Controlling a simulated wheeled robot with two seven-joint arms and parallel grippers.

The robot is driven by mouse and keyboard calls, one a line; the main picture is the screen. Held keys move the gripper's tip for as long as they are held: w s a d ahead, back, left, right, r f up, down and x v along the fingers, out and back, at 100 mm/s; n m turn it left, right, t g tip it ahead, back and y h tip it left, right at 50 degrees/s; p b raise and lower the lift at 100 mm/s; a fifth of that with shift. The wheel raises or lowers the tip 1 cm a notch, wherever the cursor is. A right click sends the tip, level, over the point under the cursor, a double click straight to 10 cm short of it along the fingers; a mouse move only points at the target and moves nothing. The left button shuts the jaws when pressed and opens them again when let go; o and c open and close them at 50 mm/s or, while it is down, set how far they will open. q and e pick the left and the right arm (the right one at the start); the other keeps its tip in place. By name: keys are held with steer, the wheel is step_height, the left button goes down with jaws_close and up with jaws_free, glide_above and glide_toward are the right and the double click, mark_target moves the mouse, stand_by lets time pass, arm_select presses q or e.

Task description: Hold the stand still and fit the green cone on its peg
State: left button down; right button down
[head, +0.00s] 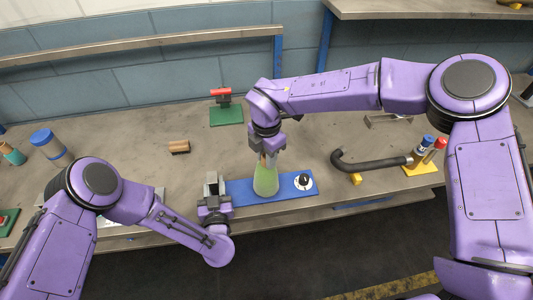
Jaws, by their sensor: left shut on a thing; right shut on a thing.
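The blue stand (287,190) is a flat board lying on the workbench near its front edge. A black knob on a white dial (304,181) sits at its right end. My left gripper (217,187) is at the stand's left end and shut on it. The pale green cone (265,181) is upright, wide end down, over the middle of the stand. My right gripper (268,148) is above the cone and shut on its narrow top. No peg shows; the cone may hide it. I cannot tell whether the cone's base touches the board.
A black bent pipe (370,163) and a yellow block with capped bottles (421,167) lie to the right. A blue-capped jar (50,145) is at left.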

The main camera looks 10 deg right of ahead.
steer(key=c, duration=0.8)
jaws_free()
steer(key=shift+o, duration=0.2)
step_height(320, 180, up, 12)
